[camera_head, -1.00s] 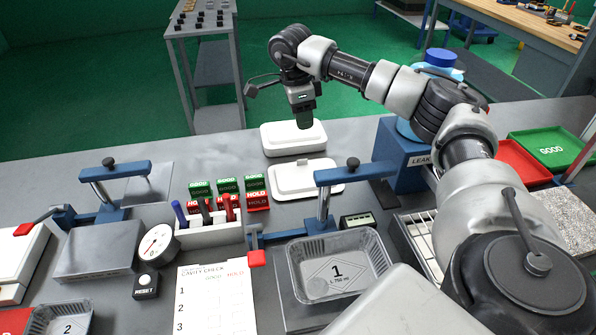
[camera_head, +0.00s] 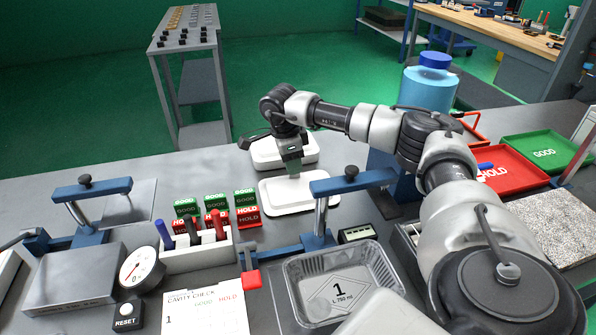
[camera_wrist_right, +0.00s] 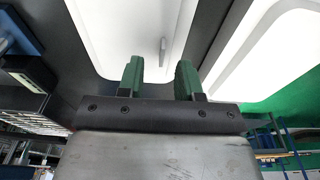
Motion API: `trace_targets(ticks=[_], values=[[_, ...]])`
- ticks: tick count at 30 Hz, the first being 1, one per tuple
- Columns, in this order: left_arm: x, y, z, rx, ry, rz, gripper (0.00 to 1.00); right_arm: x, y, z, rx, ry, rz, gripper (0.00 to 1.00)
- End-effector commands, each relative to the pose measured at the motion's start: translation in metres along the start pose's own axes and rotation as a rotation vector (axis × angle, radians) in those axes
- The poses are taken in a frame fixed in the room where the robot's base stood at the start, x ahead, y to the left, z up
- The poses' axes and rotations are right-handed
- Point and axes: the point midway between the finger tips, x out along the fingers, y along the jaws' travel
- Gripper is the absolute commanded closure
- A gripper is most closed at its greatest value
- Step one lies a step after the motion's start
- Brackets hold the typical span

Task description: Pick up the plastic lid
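Two white plastic lids lie at the back of the table. The nearer lid (camera_head: 284,202) is flat, with a small raised tab (camera_wrist_right: 162,51) that shows in the right wrist view. The farther lid (camera_head: 265,154) sits right behind it and also shows in the right wrist view (camera_wrist_right: 265,50). My right gripper (camera_head: 293,172) points down over the nearer lid and hides part of it. In the right wrist view its two green fingers (camera_wrist_right: 160,80) are apart with nothing between them, and the tab lies beyond their tips. My left gripper is not in view.
A white holder (camera_head: 190,256) with pens and GOOD/HOLD cards is at the left. A blue bottle (camera_head: 428,90) and red and green trays (camera_head: 545,153) are at the right.

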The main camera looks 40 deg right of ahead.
Motion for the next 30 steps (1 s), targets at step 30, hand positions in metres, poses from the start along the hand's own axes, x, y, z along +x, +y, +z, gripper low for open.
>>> trace_targets(ticks=[30], values=[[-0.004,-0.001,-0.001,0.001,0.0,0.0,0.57,0.031,-0.002,-0.001,-0.001,-0.001,0.0,1.0]])
